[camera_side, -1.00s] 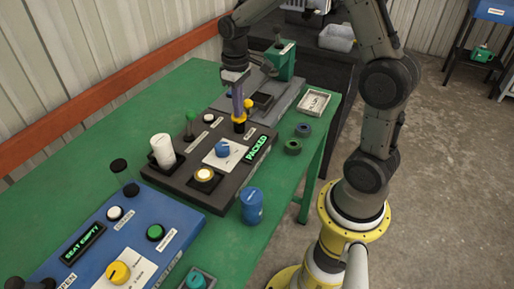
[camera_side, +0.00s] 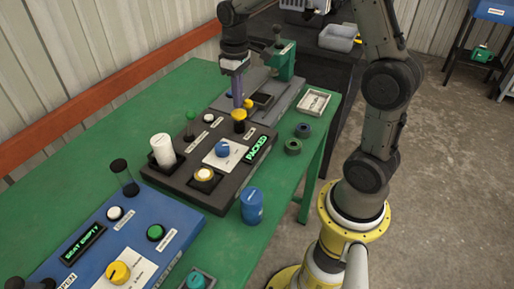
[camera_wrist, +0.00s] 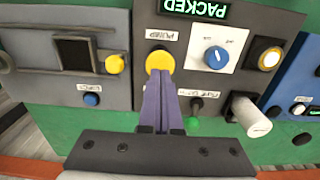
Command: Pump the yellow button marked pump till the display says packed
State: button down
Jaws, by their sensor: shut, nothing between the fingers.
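The yellow button (camera_side: 239,114) sits on the dark control box (camera_side: 185,181); its label reads like "pump" in the wrist view, where the button (camera_wrist: 159,60) shows ahead of my fingertips. The box's display (camera_side: 257,150) reads PACKED in green, and also in the wrist view (camera_wrist: 194,9). My gripper (camera_side: 237,104) is shut and empty, its purple fingers pointing down just above the yellow button. I cannot tell how small the gap is.
The box also bears a blue knob (camera_side: 222,148), a white cylinder (camera_side: 162,150) and another yellow-white button (camera_side: 204,174). A grey device with a yellow knob (camera_wrist: 115,63) stands beside it. A blue panel (camera_side: 128,245) and a blue canister (camera_side: 251,206) are nearby.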

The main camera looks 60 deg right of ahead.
jog(key=shift+r, duration=2.05)
jog(key=shift+a+r, duration=0.15)
jog(key=s+a+r+n+t, duration=0.1)
jog(key=s+a+r+t, duration=0.2)
jog(key=s+a+r, duration=0.5)
jog(key=s+f+t, duration=0.1)
jog(key=s+f, duration=0.1)
jog(key=s, duration=0.4)
jog(key=s+a+f+m+t, duration=0.1)
jog(key=s+f, duration=0.1)
jog(key=s, duration=0.4)
jog(key=shift+a+f+t, duration=0.2)
jog(key=shift+a+t, duration=0.05)
jog(key=shift+t, duration=0.05)
